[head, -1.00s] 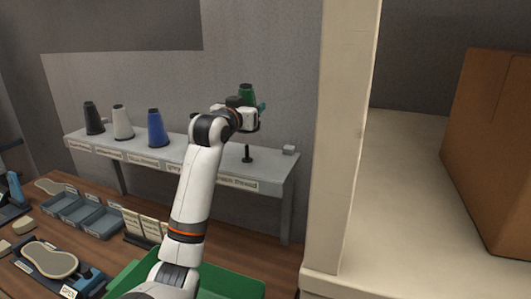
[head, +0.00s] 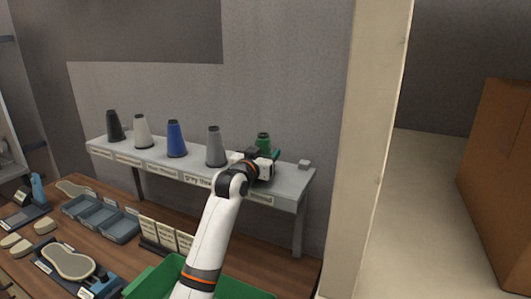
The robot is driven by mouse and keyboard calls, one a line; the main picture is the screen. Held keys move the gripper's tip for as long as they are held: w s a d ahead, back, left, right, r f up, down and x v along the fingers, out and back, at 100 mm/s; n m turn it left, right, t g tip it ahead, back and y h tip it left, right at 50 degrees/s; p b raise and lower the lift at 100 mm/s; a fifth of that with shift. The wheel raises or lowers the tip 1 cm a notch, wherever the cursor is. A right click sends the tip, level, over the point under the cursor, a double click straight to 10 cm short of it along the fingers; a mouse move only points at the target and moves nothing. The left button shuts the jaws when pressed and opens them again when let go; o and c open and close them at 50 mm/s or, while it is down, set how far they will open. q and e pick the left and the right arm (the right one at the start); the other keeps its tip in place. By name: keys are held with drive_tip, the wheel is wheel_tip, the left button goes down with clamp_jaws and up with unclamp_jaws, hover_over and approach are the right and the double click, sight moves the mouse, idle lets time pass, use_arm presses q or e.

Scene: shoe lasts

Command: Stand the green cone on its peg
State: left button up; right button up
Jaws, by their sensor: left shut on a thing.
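The green cone (head: 263,140) shows only its upper part above my left gripper (head: 264,160), near the right end of the grey rack (head: 293,184). The gripper is shut on the cone, and the cone looks upright. My gripper and wrist hide the cone's lower part. The peg is hidden too, so I cannot tell whether the cone is around it or touching the rack. My right gripper is not in view.
A grey cone (head: 215,147) stands close left of my gripper, then blue (head: 176,139), white (head: 142,132) and black (head: 115,126) cones. A green bin (head: 150,279) and blue trays (head: 100,218) are below. A pale post (head: 367,150) stands at right.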

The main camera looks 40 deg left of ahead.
use_arm(q)
drive_tip(key=shift+f, duration=0.1)
drive_tip(key=o, duration=1.1)
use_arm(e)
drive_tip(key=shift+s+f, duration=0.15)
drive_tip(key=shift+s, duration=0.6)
use_arm(q)
drive_tip(key=b+v, duration=0.3)
drive_tip(key=v, duration=0.9)
drive_tip(key=shift+b, duration=0.3)
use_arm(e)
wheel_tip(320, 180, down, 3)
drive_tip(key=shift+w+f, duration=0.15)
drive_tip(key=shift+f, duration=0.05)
